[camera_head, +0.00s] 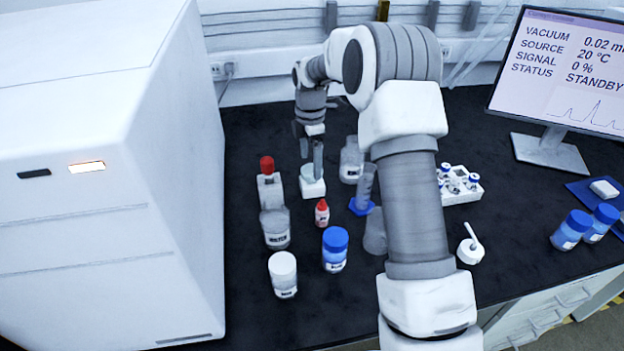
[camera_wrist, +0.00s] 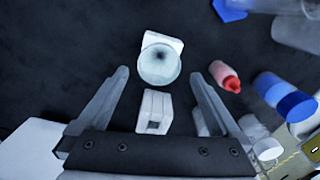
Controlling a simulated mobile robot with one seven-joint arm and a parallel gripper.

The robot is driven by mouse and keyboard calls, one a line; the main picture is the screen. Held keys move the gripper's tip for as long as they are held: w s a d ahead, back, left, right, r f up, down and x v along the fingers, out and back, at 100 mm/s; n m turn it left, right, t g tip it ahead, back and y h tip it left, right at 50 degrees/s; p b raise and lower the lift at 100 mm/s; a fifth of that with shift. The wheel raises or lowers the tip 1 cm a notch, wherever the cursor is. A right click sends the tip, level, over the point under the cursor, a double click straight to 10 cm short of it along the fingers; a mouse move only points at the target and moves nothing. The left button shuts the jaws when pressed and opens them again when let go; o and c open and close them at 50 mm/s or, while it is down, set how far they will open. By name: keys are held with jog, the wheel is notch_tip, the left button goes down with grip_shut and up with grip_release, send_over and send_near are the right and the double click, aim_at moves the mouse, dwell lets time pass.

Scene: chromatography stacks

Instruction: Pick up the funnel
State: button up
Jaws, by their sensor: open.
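The funnel shows in the wrist view as a pale, round, translucent mouth (camera_wrist: 158,66) with a dark centre. It sits at a white block-like stand (camera_wrist: 168,40). In the head view, the funnel's pale rim (camera_head: 307,172) shows just above the white stand (camera_head: 313,188), partly hidden by a finger. My gripper (camera_wrist: 160,76) is open, its two fingers either side of the funnel in the picture with gaps on both sides. In the head view my gripper (camera_head: 311,156) points down right over the funnel. I cannot tell the exact height gap.
A white block (camera_wrist: 154,111) lies between my fingers' lower parts in the wrist view. A small red-capped bottle (camera_head: 322,213), a blue-capped jar (camera_head: 335,249) and a blue-based cylinder (camera_head: 363,190) stand nearby. The large white instrument (camera_head: 100,200) walls off the left.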

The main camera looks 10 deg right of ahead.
aim_at(310, 170)
notch_tip(310, 170, down, 5)
jog(key=shift+w+r+b, duration=0.1)
jog(key=shift+r+b, duration=0.1)
jog(key=shift+b, duration=0.3)
jog(key=c, duration=1.3)
notch_tip(310, 170, up, 10)
jog(key=p, duration=0.3)
jog(key=shift+w+d+r, duration=0.1)
jog(key=shift+d+r, duration=0.05)
jog(key=shift+r, duration=0.05)
jog(key=shift+w+d+r+p, duration=0.45)
jog(key=shift+d+r+p, duration=0.85)
jog(key=shift+d+p, duration=0.9)
jog(key=shift+w+d+r+p, duration=0.5)
jog(key=shift+d+r+p, duration=1)
jog(key=shift+p, duration=1.15)
jog(key=shift+w+d+r+p, duration=0.45)
jog(key=shift+d+r+p, duration=0.65)
jog(key=shift+d+p, duration=1.2)
